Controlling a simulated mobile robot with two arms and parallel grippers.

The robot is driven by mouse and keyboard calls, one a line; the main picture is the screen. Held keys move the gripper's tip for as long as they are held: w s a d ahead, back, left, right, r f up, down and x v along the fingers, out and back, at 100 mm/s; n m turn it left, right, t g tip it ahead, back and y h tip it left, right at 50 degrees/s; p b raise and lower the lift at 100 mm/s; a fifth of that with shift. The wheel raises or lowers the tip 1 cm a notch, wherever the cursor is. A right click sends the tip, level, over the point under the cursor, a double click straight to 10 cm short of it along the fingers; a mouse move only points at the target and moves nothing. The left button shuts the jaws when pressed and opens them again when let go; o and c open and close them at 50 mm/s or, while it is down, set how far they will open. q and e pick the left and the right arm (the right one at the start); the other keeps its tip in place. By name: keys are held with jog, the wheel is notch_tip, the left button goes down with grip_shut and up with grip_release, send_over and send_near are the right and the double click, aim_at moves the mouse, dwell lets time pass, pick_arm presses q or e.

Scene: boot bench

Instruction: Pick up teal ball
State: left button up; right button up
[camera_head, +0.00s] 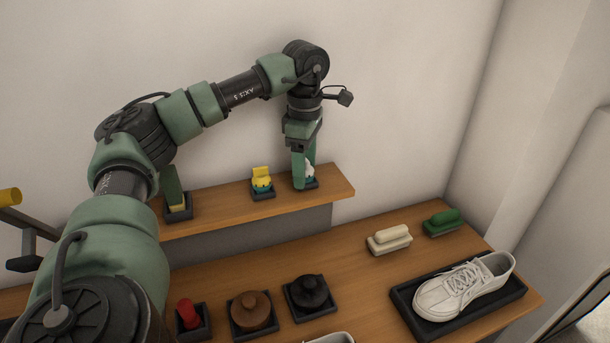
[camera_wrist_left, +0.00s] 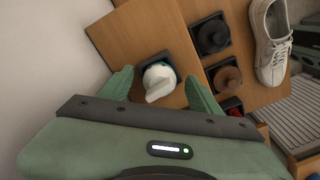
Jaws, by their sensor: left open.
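A small rounded thing, white on top with teal showing lower down (camera_head: 309,173), sits in a small black tray at the right end of the raised wooden shelf. I take it as the teal ball, though mostly white shows. My left gripper (camera_head: 304,177) points down over it, fingers open on either side, partly hiding it. In the left wrist view the white and teal thing (camera_wrist_left: 158,80) lies between the open fingers of the left gripper (camera_wrist_left: 160,90). I cannot tell whether the fingers touch it. My right gripper is not in view.
A yellow-topped thing with teal below (camera_head: 262,180) stands left on the same shelf (camera_head: 335,184); a dark green brush (camera_head: 172,187) is farther left. On the lower bench are a brown pot (camera_head: 250,311), a black pot (camera_head: 309,292), a red piece (camera_head: 188,314) and a white shoe (camera_head: 462,286).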

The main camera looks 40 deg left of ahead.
pick_arm(q)
jog(key=shift+c, duration=0.5)
jog(key=c, duration=1.2)
jog(key=shift+o, duration=0.2)
